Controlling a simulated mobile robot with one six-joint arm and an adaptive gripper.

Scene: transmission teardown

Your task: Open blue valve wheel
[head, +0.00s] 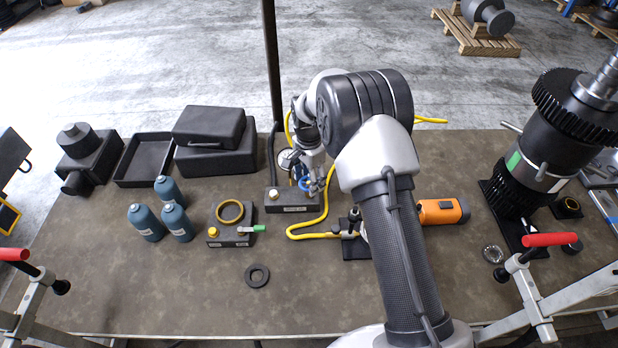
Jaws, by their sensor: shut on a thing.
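The blue valve wheel (305,184) is small and sits on a dark valve block (291,202) near the middle of the table. My gripper (317,188) comes down on it from above and is shut on it. The fingers and wrist cover part of the wheel, so how far it is turned cannot be told. A round gauge (285,159) stands just behind the block, partly hidden by my wrist.
A yellow hose (312,232) curves right beside the block. Left of it are a block with a green-handled lever (258,228) and several teal bottles (146,222). The front-left table is clear.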

